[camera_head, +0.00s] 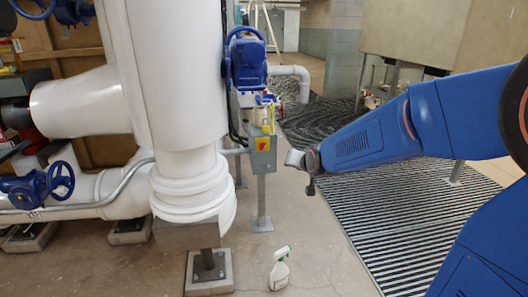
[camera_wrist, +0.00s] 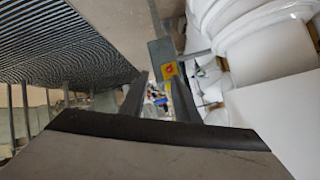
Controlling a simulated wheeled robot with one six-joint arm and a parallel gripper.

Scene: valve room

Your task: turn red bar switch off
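The red bar switch (camera_head: 262,144) is a small red knob on a yellow plate, on the front of a grey box (camera_head: 262,160) on a post. It also shows in the wrist view (camera_wrist: 170,70), just beyond my gripper (camera_wrist: 158,82). The two dark fingers stand apart with nothing between them, and the switch lies near the tip of the right-hand finger. In the head view my gripper (camera_head: 294,158) is to the right of the box and apart from it. The bar's exact angle is too small to tell.
A thick white pipe (camera_head: 175,90) stands left of the box. A blue valve actuator (camera_head: 247,62) is above it. Floor grating (camera_head: 390,220) lies to the right. A blue handwheel (camera_head: 60,180) is at far left.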

